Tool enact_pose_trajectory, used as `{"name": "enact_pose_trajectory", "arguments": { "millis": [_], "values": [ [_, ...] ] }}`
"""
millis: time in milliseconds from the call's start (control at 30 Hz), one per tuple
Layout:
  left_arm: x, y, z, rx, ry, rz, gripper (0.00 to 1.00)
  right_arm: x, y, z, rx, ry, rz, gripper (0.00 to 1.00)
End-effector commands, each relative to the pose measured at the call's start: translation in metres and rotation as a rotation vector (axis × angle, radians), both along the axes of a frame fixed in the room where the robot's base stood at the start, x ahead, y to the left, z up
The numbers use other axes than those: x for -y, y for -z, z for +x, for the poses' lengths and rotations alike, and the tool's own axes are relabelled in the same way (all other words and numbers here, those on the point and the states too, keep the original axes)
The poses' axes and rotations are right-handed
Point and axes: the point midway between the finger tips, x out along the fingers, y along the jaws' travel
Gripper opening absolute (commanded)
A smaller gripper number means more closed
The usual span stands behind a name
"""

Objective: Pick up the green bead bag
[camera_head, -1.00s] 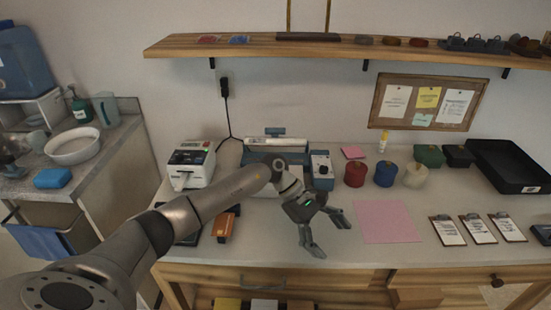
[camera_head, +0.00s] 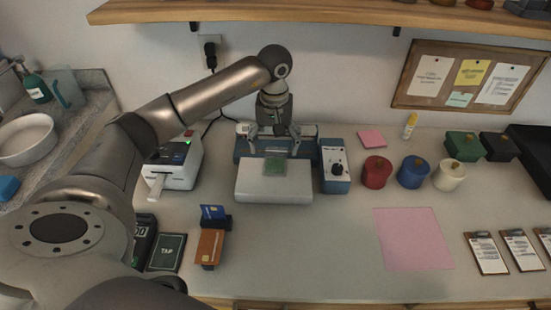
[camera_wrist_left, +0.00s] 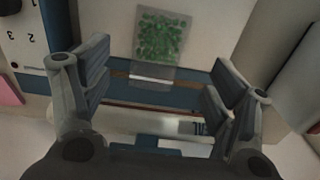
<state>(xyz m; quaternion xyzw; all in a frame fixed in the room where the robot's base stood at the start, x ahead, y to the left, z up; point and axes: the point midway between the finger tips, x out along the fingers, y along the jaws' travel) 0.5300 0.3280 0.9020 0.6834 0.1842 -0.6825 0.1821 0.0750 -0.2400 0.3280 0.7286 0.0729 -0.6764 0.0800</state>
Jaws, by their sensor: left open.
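The green bead bag (camera_head: 275,167) is a small clear packet of green beads. It lies on the pale top of a blue and white machine (camera_head: 262,190), near its back part. In the left wrist view the bag (camera_wrist_left: 161,40) shows at top centre, with its clear end toward my gripper. My left gripper (camera_head: 275,140) points down just behind the bag, over the machine's blue part. In the left wrist view its fingers (camera_wrist_left: 155,88) are spread wide with nothing between them, and the bag is beyond them. My right gripper is not in view.
A blue control box with a dial (camera_head: 335,168) stands right of the machine, and a label printer (camera_head: 176,165) left of it. Red (camera_head: 376,172), blue and white lidded pots stand farther right. A wooden shelf (camera_head: 330,14) hangs above. The counter around the pink sheet (camera_head: 413,238) is mostly clear.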

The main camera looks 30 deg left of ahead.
Motion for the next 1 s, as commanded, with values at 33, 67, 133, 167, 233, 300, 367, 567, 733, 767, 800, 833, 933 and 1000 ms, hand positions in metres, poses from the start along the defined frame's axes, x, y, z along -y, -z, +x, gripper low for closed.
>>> {"name": "enact_pose_trajectory", "arguments": {
  "millis": [33,67,133,167,233,300,367,567,733,767,800,833,933,1000],
  "values": [
    [0.001,0.004,0.000,-0.002,0.000,-0.001,0.80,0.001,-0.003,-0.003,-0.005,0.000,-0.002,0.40],
    [0.001,0.007,-0.001,-0.003,-0.001,-0.001,0.80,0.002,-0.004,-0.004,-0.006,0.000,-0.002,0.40],
    [0.002,0.016,-0.001,-0.003,-0.001,-0.002,0.80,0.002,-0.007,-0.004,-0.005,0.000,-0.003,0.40],
    [0.003,0.020,-0.002,-0.004,-0.002,-0.003,0.80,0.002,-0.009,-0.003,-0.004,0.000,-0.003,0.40],
    [0.004,0.030,-0.002,-0.004,-0.003,-0.003,0.80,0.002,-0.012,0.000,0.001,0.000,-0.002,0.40],
    [0.003,0.040,-0.001,-0.003,-0.002,-0.002,0.80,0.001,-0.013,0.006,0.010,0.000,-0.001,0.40],
    [0.003,0.046,-0.001,-0.002,-0.002,-0.002,0.80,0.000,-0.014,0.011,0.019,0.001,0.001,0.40],
    [0.003,0.051,0.000,0.001,-0.003,-0.002,0.80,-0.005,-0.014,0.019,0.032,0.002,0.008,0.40],
    [0.003,0.051,0.000,0.001,-0.003,-0.002,0.71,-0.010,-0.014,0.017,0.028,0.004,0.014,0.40],
    [0.003,0.051,0.000,0.001,-0.003,-0.002,0.68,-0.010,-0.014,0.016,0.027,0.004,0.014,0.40],
    [0.003,0.051,0.000,0.001,-0.003,-0.002,0.62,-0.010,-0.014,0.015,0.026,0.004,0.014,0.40],
    [0.003,0.051,0.000,0.001,-0.003,-0.002,0.58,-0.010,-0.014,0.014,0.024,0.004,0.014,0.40],
    [0.003,0.051,0.000,0.001,-0.003,-0.002,0.46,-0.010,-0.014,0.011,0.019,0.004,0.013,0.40],
    [0.003,0.051,0.000,0.001,-0.003,-0.002,0.37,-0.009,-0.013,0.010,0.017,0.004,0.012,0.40]
  ]
}}
